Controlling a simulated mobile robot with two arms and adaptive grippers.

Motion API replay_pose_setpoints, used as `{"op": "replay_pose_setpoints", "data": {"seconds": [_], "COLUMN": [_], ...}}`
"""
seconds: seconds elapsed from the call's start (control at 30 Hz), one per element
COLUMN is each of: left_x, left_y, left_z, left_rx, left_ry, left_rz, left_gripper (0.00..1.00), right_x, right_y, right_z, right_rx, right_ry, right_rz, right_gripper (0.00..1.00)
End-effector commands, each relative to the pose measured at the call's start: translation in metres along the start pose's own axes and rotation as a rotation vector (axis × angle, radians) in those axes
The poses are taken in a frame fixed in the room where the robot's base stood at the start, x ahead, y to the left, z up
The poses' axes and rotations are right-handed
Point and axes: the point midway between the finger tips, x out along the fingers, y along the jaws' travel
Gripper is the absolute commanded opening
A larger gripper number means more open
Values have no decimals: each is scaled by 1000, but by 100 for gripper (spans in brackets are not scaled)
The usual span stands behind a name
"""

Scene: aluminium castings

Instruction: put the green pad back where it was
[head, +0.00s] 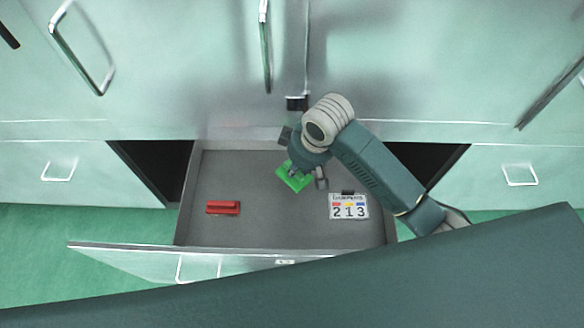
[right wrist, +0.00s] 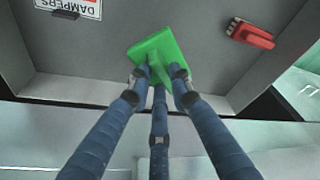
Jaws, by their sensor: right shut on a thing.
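The green pad (head: 291,177) is a flat green square with a raised grip on it. It is in or just over the back middle of the open drawer (head: 262,215); I cannot tell whether it touches the floor. My right gripper (head: 297,171) is shut on the pad's grip. In the right wrist view the green pad (right wrist: 160,50) sits at the tips of the blue-grey fingers of my right gripper (right wrist: 159,78), which hide part of it. My left gripper is not in view.
A red block-like tool (head: 223,208) lies in the drawer's left part. A white card with 213 (head: 348,206) lies at the right, with a dark clip on its top edge. The drawer floor between them is clear. Pale green cabinet doors (head: 180,60) stand behind.

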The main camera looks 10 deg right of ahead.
Motion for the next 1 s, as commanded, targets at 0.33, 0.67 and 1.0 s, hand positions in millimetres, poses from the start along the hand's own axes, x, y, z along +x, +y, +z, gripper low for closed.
{"op": "replay_pose_setpoints", "data": {"seconds": [0.33, 0.67, 1.0], "left_x": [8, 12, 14], "left_y": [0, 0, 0], "left_z": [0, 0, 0], "left_rx": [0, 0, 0], "left_ry": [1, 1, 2], "left_rz": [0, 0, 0], "left_gripper": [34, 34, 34], "right_x": [30, 80, 102], "right_y": [-39, 10, 31], "right_z": [48, 9, -9], "right_rx": [0, 2, 1], "right_ry": [-2, -3, -2], "right_rz": [-19, -20, -21], "right_gripper": [0, 0, 0]}}
